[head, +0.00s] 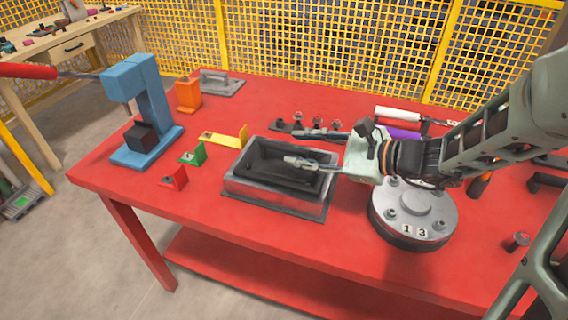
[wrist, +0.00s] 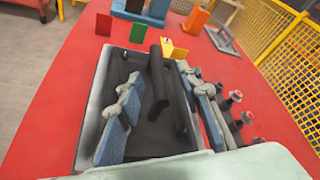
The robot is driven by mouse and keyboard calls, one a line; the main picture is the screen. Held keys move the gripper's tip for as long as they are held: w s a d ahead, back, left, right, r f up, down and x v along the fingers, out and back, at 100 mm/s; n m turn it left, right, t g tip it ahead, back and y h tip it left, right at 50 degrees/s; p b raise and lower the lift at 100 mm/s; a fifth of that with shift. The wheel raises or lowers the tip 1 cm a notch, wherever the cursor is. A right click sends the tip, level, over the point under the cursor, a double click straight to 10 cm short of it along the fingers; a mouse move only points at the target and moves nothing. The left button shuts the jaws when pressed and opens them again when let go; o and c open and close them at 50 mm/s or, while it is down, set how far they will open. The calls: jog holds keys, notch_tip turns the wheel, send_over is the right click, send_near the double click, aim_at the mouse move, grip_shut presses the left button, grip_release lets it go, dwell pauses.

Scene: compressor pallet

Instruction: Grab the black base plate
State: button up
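A dark grey open-topped box (head: 233,190) stands on the red table, and a black part lies inside it. In the wrist view, this black part (wrist: 158,85) shows as dark bars over a dark floor, between my fingers. I cannot tell for sure whether it is the black base plate. My gripper (head: 292,147) reaches in from the right, fingers spread. In the wrist view, my gripper (wrist: 160,78) has one finger over the inside of the box (wrist: 92,105) and the other near its right wall. Nothing is visibly clamped. My palm hides the box's near end.
A round grey flanged cover marked 13 (head: 412,212) stands right of the box. A blue press-like stand (head: 150,105) and red, green, yellow and orange brackets (head: 188,94) stand left. Several bolts (head: 298,118) stand behind. The table's front left is clear.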

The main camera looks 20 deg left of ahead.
aim_at(291, 148)
jog(key=b+x, duration=0.1)
jog(key=x, duration=0.3)
jog(key=shift+a+f, duration=0.25)
jog(key=shift+a, duration=0.1)
grip_shut()
jog(key=shift+r, duration=0.1)
